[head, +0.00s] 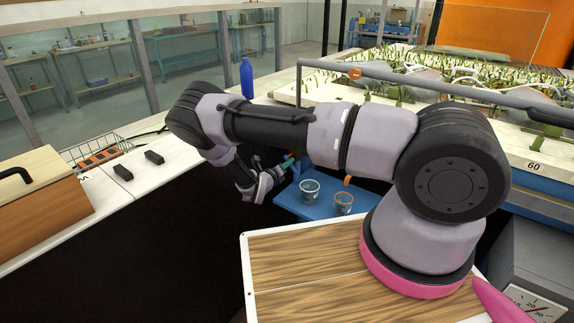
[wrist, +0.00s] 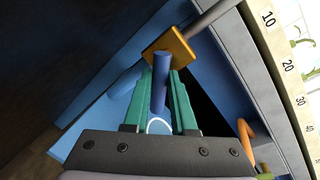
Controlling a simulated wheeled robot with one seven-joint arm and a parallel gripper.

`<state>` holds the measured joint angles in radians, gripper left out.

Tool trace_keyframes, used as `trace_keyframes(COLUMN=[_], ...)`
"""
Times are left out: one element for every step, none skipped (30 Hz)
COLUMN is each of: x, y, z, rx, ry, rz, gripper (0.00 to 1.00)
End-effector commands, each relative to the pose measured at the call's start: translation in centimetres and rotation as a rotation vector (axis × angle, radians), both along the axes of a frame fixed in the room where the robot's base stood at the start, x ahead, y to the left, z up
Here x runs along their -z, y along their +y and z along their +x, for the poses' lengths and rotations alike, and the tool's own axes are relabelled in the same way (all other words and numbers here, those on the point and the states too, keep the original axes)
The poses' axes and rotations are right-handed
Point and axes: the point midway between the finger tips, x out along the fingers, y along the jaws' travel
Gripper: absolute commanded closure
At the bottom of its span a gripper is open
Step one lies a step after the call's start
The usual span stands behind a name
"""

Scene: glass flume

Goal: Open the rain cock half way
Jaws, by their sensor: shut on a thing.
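In the wrist view, a cock shows as a yellow-orange block (wrist: 170,52) on the end of a grey pipe, with a round blue handle (wrist: 160,88) standing out from it towards me. I take this to be the rain cock; no label is readable. My gripper (wrist: 163,76) has its green fingers on either side of the blue handle and is shut on it. In the head view my gripper (head: 290,163) is low behind my arm, left of two cups. My arm and wrist hide most of the cock there, so its opening angle cannot be told.
A white-rimmed cup (head: 310,191) and an orange-rimmed cup (head: 343,204) stand on a blue shelf (head: 290,204). A grey rail (head: 410,80) runs along the planted flume bed (head: 440,75). A blue bottle (head: 247,78) stands on the ledge at the back.

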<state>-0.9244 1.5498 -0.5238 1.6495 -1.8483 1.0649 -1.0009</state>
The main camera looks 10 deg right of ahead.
Motion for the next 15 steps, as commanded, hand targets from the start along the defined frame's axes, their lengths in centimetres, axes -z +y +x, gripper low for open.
trace_keyframes(x=[0.02,0.03,0.02,0.01,0.02,0.01,0.02,0.01,0.01,0.01,0.01,0.0,-0.01,-0.02,-0.06], y=[0.15,0.16,0.15,0.14,0.12,0.11,0.1,0.09,0.08,0.08,0.07,0.09,0.14,0.24,0.43], z=[0.01,0.01,0.01,0.01,0.01,0.01,0.01,0.01,0.01,0.01,0.01,-0.02,-0.08,-0.18,-0.39], rx=[-0.002,-0.002,-0.002,-0.002,-0.002,-0.002,-0.001,-0.001,-0.001,-0.001,-0.001,-0.001,-0.001,-0.001,-0.001], ry=[0.0,0.0,0.0,0.0,0.0,0.0,-0.001,-0.001,-0.001,0.0,0.0,0.0,-0.001,-0.001,-0.001], rz=[0.001,0.001,0.001,0.001,0.001,0.001,0.001,0.001,0.001,0.001,0.001,0.001,0.001,0.001,0.001], gripper=[0.72,0.6,0.46,0.46,0.46,0.46,0.46,0.46,0.46,0.46,0.46,0.46,0.46,0.46,0.46])
